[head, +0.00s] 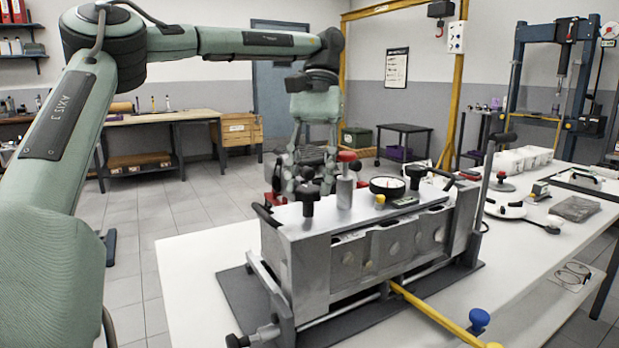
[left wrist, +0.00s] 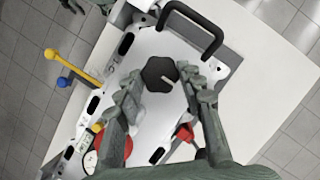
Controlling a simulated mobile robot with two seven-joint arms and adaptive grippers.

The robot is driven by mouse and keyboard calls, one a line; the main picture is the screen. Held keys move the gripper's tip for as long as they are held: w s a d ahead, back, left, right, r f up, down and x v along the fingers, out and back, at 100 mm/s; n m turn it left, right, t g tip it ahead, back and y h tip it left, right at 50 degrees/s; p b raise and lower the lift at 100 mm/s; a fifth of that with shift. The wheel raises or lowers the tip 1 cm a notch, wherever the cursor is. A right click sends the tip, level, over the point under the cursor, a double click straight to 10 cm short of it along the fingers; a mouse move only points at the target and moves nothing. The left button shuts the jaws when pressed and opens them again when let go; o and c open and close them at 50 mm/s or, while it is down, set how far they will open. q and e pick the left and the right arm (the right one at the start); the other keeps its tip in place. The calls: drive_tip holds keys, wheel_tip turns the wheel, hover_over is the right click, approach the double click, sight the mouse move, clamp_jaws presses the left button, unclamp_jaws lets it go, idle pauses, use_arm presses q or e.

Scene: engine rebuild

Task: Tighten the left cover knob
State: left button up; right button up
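The left cover knob (head: 307,196) is a black lobed knob upright on the left end of the grey engine cover. In the left wrist view the black knob (left wrist: 160,73) lies between my fingertips, with a gap on each side. My left gripper (head: 309,178) points down at the knob in the head view; its fingers are open in the left wrist view (left wrist: 162,82). I cannot tell the exact height of the fingertips against the knob. A second black knob (head: 415,174) stands farther right on the cover.
A black handle (left wrist: 197,28) is close to the knob. A red-topped post (head: 345,178) and a round gauge (head: 387,186) stand to its right on the cover. A yellow bar (head: 438,315) sticks out in front. The white table (head: 200,262) is clear at left.

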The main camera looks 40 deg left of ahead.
use_arm(q)
drive_tip(key=o, duration=0.4)
drive_tip(key=shift+c, duration=0.2)
drive_tip(key=v, duration=0.7)
drive_tip(key=shift+w+r, duration=0.15)
drive_tip(key=shift+r, duration=0.1)
